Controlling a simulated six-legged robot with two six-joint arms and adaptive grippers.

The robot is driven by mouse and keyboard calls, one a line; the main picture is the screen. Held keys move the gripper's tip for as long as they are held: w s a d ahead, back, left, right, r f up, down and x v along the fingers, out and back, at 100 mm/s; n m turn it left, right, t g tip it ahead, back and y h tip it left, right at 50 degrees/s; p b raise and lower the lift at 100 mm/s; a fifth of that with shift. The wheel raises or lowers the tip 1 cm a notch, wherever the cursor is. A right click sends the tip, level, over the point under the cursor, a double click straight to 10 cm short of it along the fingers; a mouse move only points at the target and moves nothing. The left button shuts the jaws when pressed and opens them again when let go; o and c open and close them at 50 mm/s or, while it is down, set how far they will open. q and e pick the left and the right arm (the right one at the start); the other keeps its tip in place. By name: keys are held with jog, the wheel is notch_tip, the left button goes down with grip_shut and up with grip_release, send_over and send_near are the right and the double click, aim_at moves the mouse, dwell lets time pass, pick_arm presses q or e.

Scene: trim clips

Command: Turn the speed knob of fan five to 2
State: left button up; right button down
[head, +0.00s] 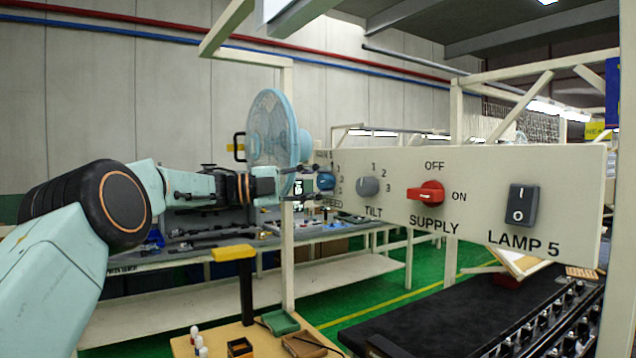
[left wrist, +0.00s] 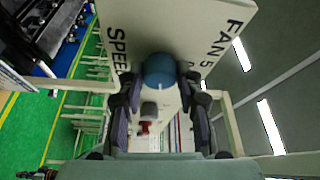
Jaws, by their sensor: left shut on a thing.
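The blue speed knob (head: 327,181) is at the left end of a white control panel (head: 480,165), with SPEED below it and partly hidden numbers around it. In the left wrist view the knob (left wrist: 159,69) sits between the words SPEED and FAN 5. My left gripper (head: 312,182) comes in from the left and is shut on the knob; its fingers also show on both sides of it in the left wrist view (left wrist: 159,88). Which number the knob points to cannot be told. My right gripper is not in view.
On the same panel are a grey TILT knob (head: 368,187), a red SUPPLY switch (head: 427,194) and a black LAMP 5 rocker (head: 522,205). A blue fan (head: 270,130) stands behind my left wrist. A black conveyor (head: 450,318) runs below the panel.

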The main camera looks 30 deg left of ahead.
pick_arm(q)
jog(key=shift+d+f, duration=0.1)
jog(key=shift+f, duration=0.05)
jog(key=o, duration=1.1)
jog(key=shift+s+r, duration=0.2)
jog(key=shift+s, duration=0.1)
jog(key=shift+o, duration=0.2)
jog(key=shift+w, duration=0.2)
jog(key=shift+s+a+f, duration=0.1)
jog(key=shift+a, duration=0.25)
jog(key=v, duration=1.1)
jog(key=shift+s, duration=0.25)
jog(key=shift+s+a, duration=0.15)
jog(key=shift+s, duration=0.05)
